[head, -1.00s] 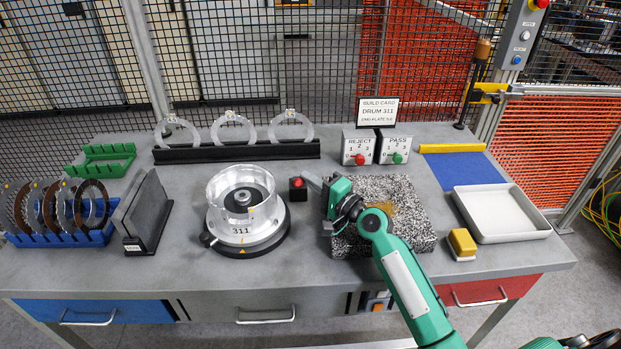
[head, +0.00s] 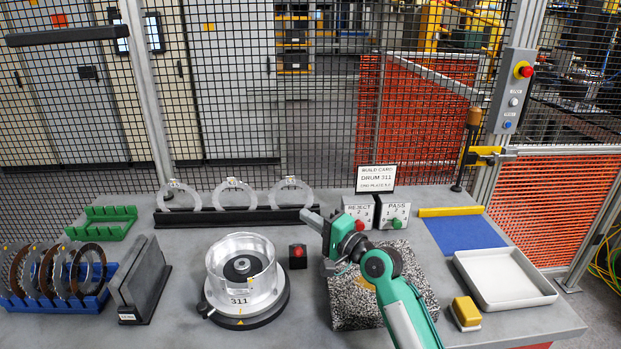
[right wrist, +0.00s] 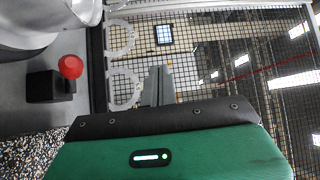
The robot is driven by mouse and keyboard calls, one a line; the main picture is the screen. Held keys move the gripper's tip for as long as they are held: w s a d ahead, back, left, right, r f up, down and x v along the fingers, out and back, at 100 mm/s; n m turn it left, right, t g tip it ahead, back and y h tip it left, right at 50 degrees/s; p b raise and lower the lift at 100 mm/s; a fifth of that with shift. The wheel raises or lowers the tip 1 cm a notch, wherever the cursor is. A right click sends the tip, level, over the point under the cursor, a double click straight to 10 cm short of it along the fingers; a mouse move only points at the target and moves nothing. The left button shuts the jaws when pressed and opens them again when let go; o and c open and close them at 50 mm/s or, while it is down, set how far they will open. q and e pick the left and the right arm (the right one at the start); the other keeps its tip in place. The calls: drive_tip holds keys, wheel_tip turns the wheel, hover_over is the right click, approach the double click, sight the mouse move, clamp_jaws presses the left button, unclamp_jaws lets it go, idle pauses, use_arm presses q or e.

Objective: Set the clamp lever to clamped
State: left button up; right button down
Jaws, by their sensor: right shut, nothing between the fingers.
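The silver drum (head: 239,272) marked 311 sits on a round fixture with a dark base (head: 268,313). A short black lever with a rounded knob (head: 204,308) sticks out at the base's front left; it looks like the clamp lever, but I cannot read its setting. My right gripper (head: 307,214) is shut and empty, up and to the right of the drum, its fingers pointing left in the picture. In the right wrist view, its closed fingers (right wrist: 157,86) show, with part of the drum fixture (right wrist: 45,22) at upper left. My left gripper is out of view.
A black block with a red button (head: 298,256) stands right of the drum. A speckled slab (head: 355,312) lies under my right arm. Reject and pass boxes (head: 376,211), a ring rack (head: 235,217) and a grey upright holder (head: 140,280) stand around. A white tray (head: 505,279) is right.

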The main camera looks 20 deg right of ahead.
wheel_tip(320, 180, up, 11)
idle(0.7)
